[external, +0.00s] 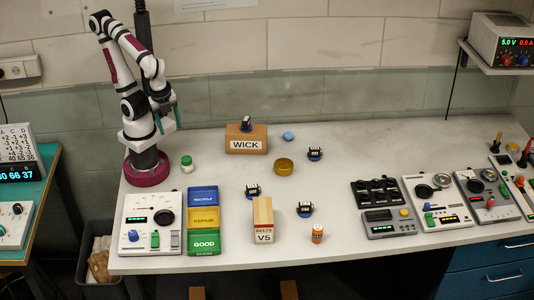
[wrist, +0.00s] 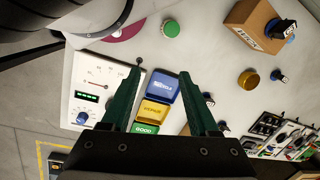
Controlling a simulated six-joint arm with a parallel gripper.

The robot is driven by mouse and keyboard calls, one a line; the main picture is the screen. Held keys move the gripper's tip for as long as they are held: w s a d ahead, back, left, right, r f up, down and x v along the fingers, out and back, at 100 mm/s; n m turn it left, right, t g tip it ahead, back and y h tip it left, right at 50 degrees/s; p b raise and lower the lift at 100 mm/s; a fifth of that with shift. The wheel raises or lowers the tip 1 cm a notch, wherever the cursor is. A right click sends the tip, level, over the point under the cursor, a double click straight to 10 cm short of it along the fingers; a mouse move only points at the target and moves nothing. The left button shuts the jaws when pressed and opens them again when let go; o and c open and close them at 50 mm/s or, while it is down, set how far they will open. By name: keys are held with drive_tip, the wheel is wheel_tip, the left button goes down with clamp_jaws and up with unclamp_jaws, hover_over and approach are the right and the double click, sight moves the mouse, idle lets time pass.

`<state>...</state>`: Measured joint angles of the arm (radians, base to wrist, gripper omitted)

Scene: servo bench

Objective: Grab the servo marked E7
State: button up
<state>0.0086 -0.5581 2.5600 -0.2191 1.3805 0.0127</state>
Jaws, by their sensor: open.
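Several small black servos with white labels are on the bench. One servo (external: 246,124) sits on top of the cardboard WICK box (external: 240,146). Another servo (external: 315,154) is right of the brass-coloured round tin, a third servo (external: 253,191) is left of centre, and another servo (external: 305,209) is nearer the front. The markings are too small to read surely, so I cannot tell which is E7. My gripper (external: 170,113) is raised at the back left, open and empty, away from every servo. In the wrist view its green fingers (wrist: 156,78) are apart.
The blue, yellow and green bins (external: 203,197) stand at the front left beside a meter panel (external: 137,238). A MELTS V5 box (external: 263,232), an orange can (external: 317,234), the tin (external: 284,166) and a green-capped jar (external: 187,164) stand around. Instruments (external: 436,218) fill the right; the middle has bare patches.

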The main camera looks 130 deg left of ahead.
drive_tip(key=shift+o, duration=1.4)
